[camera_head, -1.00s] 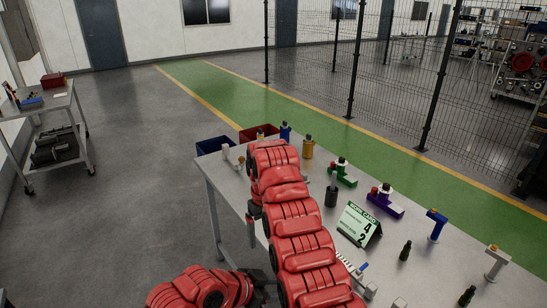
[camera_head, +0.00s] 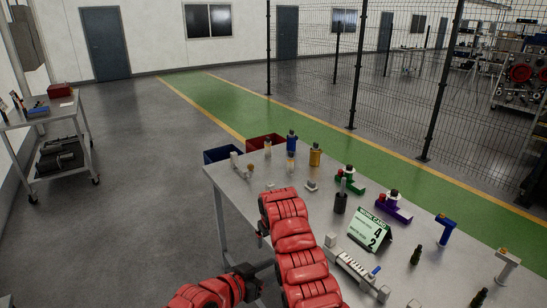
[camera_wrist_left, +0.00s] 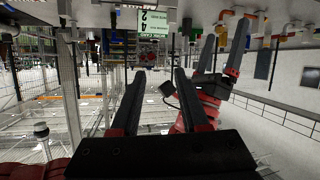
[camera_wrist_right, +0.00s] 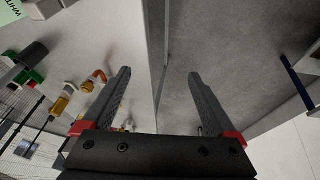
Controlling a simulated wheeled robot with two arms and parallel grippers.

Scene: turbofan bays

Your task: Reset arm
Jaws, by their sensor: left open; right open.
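My left gripper (camera_head: 246,282) is at the lower left of the head view, beside the near table edge. In the left wrist view its two dark fingers (camera_wrist_left: 156,82) are apart with nothing between them. My right arm rises through the middle of the head view, and its gripper is mostly hidden behind it. In the right wrist view the right fingers (camera_wrist_right: 160,76) are wide apart and empty, with the table edge and floor beyond. The right fingers also show in the left wrist view (camera_wrist_left: 222,48), beside the left ones.
The table (camera_head: 235,200) bears a green work card (camera_head: 370,229), a dark cylinder (camera_head: 340,203), green (camera_head: 351,182) and purple (camera_head: 393,208) fixtures and a grey device (camera_head: 352,266). Blue (camera_head: 222,154) and red (camera_head: 266,142) bins are at its far end. A cart (camera_head: 42,122) stands left; floor between is clear.

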